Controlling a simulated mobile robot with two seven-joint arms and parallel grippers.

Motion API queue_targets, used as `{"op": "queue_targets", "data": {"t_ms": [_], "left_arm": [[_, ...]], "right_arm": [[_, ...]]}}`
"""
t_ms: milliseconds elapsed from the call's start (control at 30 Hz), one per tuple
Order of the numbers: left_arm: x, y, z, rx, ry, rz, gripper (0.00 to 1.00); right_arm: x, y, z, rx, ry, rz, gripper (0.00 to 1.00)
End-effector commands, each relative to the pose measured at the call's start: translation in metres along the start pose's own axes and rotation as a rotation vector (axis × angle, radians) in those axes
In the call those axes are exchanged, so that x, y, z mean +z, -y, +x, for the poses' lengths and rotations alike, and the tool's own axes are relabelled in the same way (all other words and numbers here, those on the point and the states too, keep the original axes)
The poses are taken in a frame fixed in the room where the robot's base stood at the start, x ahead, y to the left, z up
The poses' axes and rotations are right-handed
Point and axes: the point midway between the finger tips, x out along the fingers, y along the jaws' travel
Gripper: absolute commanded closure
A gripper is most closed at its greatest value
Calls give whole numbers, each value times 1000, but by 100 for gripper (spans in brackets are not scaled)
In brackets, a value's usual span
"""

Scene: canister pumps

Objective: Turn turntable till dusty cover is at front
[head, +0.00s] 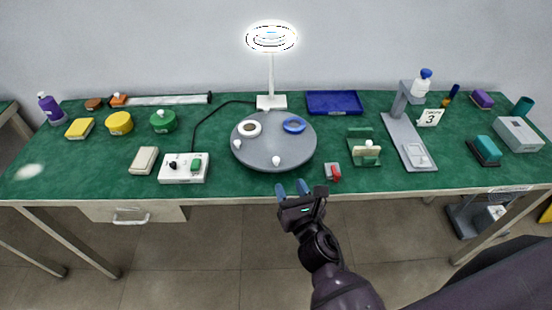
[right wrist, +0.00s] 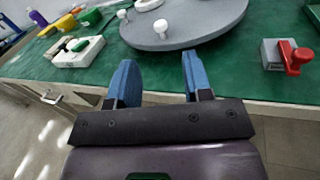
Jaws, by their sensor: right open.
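A round grey turntable (head: 270,150) stands at the middle of the green bench. It carries a white ring (head: 249,128) at back left and a blue ring (head: 294,125) at back right. White knobs stand on its rim, one at the left (head: 237,144) and one at the front (head: 276,160). I cannot tell which item is the dusty cover. My right gripper (head: 292,188) is open and empty, just in front of the bench edge below the turntable. In the right wrist view its blue fingers (right wrist: 158,80) are apart, with the turntable (right wrist: 190,25) beyond them. My left gripper is not in view.
A white control box (head: 184,168) stands left of the turntable. A red-handled clamp (head: 333,172) and a green stand (head: 364,150) are close on its right. A lamp (head: 271,100) and a blue tray (head: 334,102) are behind. The bench front edge (head: 230,198) lies below.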

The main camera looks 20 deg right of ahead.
Motion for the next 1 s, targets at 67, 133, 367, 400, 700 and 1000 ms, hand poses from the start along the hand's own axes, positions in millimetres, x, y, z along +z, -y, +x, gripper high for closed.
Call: {"op": "queue_targets", "data": {"t_ms": [67, 133, 367, 400, 700, 1000], "left_arm": [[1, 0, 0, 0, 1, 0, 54], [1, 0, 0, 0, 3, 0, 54], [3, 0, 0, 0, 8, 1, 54], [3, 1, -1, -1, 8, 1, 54], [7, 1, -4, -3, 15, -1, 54], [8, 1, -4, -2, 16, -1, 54]], "right_arm": [[0, 0, 0, 3, 2, -55, 54], [0, 0, 0, 3, 2, -85, 54], [1, -1, 15, 4, 4, -99, 54], [2, -1, 20, 4, 5, -98, 54], [1, -1, 65, 3, 3, -97, 54], [0, -1, 100, 3, 2, -95, 54]]}}
